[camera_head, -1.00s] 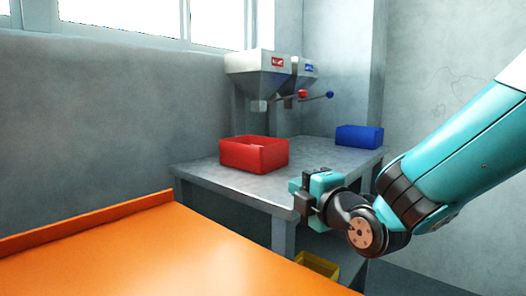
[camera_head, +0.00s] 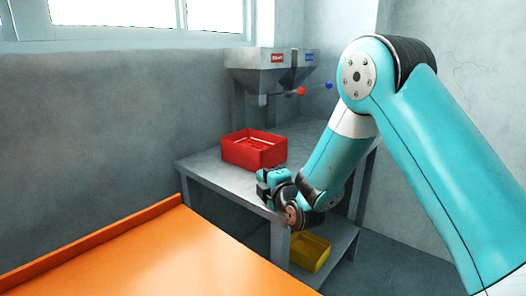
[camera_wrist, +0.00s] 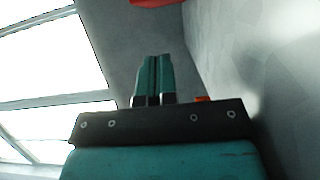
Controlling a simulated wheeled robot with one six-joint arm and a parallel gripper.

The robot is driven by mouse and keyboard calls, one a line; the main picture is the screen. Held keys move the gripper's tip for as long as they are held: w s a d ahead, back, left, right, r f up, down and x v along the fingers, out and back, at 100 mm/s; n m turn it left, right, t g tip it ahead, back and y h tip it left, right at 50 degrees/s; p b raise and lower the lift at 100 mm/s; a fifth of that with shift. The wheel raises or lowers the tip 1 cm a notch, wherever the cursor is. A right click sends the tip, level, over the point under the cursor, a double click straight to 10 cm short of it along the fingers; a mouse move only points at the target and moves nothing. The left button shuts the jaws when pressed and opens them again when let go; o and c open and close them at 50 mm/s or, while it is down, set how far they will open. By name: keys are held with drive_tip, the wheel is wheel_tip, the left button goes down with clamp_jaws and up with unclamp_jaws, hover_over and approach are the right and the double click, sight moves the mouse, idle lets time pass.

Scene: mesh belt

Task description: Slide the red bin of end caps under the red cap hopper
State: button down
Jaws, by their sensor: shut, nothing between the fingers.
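The red bin (camera_head: 240,155) sits on the grey table, with red pieces inside it. The red cap hopper (camera_head: 252,78), a grey funnel with a red label, stands behind the bin; the bin is in front of its spout, towards me. My gripper (camera_head: 266,182) is at the table's front edge, just in front of the bin's near right corner and apart from it as far as I can tell. In the wrist view my gripper's fingers (camera_wrist: 154,72) are together and hold nothing. A red patch (camera_wrist: 156,2) at that view's top edge may be the bin.
A red-knobbed lever (camera_head: 301,90) and a blue-knobbed lever (camera_head: 329,86) stick out from the hoppers. The grey table (camera_head: 205,168) is bare left of the bin. A yellow bin (camera_head: 310,252) is on the lower shelf. An orange surface (camera_head: 150,255) fills the near left.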

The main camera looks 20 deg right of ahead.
sight(256, 159)
drive_tip(key=x, duration=0.3)
drive_tip(key=shift+w+a, duration=0.1)
drive_tip(key=shift+w, duration=0.3)
drive_tip(key=shift+w+d, duration=0.85)
drive_tip(key=shift+w, duration=0.15)
drive_tip(key=shift+w+d, duration=0.3)
drive_tip(key=shift+w, duration=0.3)
